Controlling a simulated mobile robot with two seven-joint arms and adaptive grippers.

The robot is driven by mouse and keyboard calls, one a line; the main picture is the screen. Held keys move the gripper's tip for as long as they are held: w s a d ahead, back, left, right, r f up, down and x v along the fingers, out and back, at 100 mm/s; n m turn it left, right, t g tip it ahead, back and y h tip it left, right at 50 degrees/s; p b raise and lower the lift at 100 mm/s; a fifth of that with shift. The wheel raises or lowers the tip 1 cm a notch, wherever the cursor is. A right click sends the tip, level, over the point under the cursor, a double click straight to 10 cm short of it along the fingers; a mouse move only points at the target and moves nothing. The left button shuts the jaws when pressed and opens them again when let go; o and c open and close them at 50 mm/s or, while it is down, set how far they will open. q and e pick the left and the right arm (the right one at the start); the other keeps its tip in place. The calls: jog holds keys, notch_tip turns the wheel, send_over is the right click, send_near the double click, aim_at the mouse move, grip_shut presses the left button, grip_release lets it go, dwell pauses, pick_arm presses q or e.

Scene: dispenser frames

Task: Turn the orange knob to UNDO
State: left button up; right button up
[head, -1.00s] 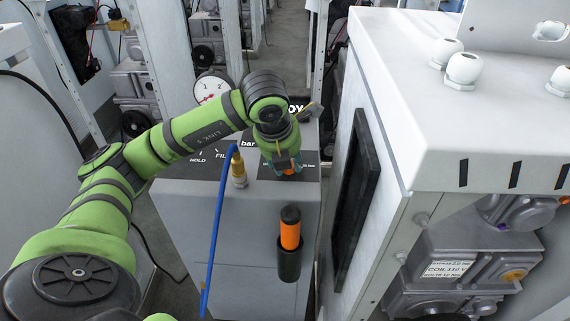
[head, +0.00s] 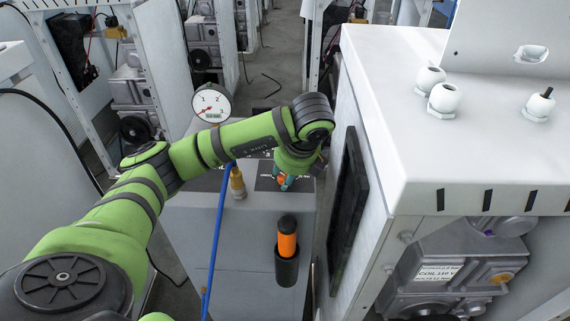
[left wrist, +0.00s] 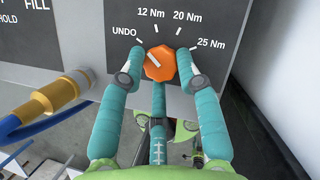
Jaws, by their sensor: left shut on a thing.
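The orange knob (left wrist: 160,63) is faceted and sits on a dark panel in the left wrist view. A white mark on its face points to the upper left, towards the UNDO label (left wrist: 124,31). The fingers of my left gripper (left wrist: 160,72) close around the knob from both sides, with a third finger below it. In the head view my left gripper (head: 286,182) is on top of the dispenser (head: 240,225), and its hand mostly hides the knob. My right gripper is not in view.
A brass fitting (head: 237,182) with a blue hose (head: 215,240) stands left of the gripper. A round gauge (head: 212,103) stands behind. An orange-and-black tool (head: 287,240) sits in a front holder. A tall white cabinet (head: 440,150) is close on the right.

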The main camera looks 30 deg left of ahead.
pick_arm(q)
jog(key=shift+w+d+r+n+g+p, duration=0.15)
jog(key=shift+n+g+p, duration=0.15)
jog(key=shift+n+p, duration=0.5)
jog(key=shift+n, duration=0.5)
jog(key=o, duration=1.1)
jog(key=shift+w, duration=0.1)
notch_tip(320, 180, up, 10)
jog(key=shift+f, duration=0.15)
